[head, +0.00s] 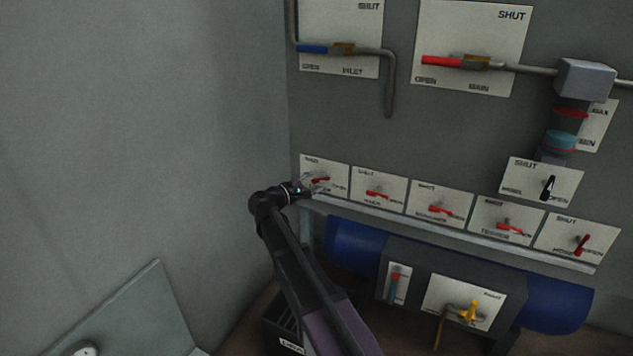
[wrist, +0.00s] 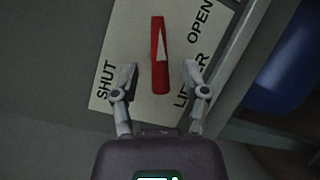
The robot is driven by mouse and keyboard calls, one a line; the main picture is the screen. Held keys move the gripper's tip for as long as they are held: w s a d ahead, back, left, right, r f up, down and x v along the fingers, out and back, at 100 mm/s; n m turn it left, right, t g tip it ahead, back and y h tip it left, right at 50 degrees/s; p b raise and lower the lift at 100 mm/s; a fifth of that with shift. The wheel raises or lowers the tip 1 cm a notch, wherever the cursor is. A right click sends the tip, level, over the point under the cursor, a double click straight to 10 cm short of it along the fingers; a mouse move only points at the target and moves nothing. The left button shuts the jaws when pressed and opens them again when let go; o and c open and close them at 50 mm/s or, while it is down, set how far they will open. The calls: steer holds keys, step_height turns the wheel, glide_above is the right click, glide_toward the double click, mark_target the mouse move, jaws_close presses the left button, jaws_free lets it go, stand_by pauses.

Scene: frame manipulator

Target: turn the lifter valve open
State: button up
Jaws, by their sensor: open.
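The lifter valve's red lever (wrist: 158,55) is on a white plate (wrist: 126,45) marked SHUT, OPEN and a partly covered name beginning LI. In the wrist view the lever stands nearly vertical, between the SHUT and OPEN words. My gripper (wrist: 160,72) is open, with one finger on each side of the lever's lower part and a visible gap on both sides. In the head view my gripper (head: 318,183) is at the leftmost plate (head: 337,167) of the lower row. Its fingers partly cover the small red lever (head: 321,179) there.
Several similar plates with red levers, such as the neighbouring one (head: 376,193), continue to the right above a metal ledge (head: 450,234). A blue cylinder (head: 350,247) lies below. Pipes and larger valves are above. The wall at left is bare.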

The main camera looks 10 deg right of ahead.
steer(key=shift+w+d, duration=0.2)
steer(key=shift+d, duration=0.2)
jaws_close()
steer(key=shift+r, duration=0.1)
steer(key=shift+r+m+y+p, duration=0.25)
steer(key=shift+m+y+p, duration=0.25)
steer(key=shift+m+p, duration=0.6)
steer(key=shift+m+g+y+p, duration=0.3)
steer(key=shift+m+p, duration=0.2)
steer(key=shift+p, duration=0.1)
steer(key=shift+f+m+y+p, duration=0.1)
steer(key=shift+m+y+p, duration=0.2)
steer(key=shift+m, duration=0.2)
